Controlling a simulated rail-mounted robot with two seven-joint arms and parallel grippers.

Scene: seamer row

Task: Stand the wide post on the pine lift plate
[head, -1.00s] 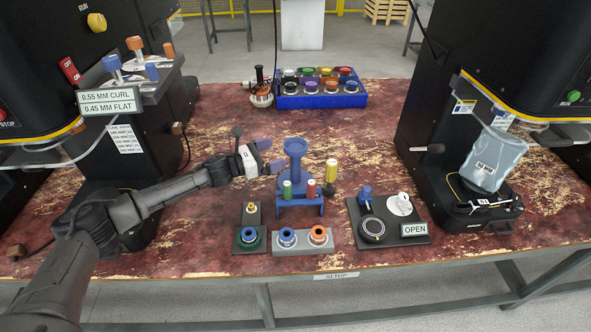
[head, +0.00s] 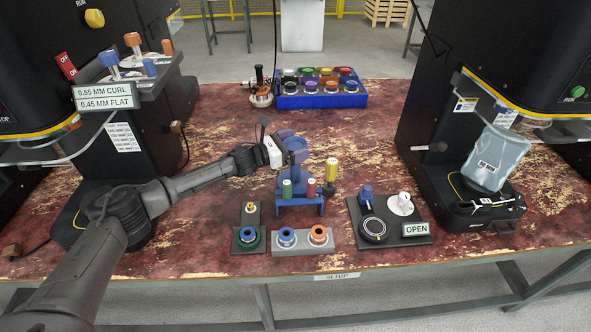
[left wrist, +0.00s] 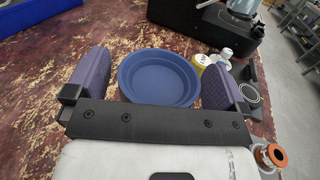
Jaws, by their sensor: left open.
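A blue post with a wide round dish top (head: 292,172) stands upright behind the small blue rack; I take it as the wide post. In the left wrist view its dish (left wrist: 158,78) lies between my finger pads, with a gap to each pad visible. My left gripper (head: 293,146) is open at the dish, partly covering it in the head view. A dark green round piece with a blue ring (head: 247,239) sits on a dark block at the front; I cannot tell whether it is the pine lift plate. My right gripper is not in view.
A blue rack (head: 300,201) holds green and red cylinders in front of the post. A yellow cylinder (head: 331,170) stands close to its right. A grey block (head: 305,247) with blue and orange rings and a dark tray (head: 385,235) stand in front. Black machines flank the table.

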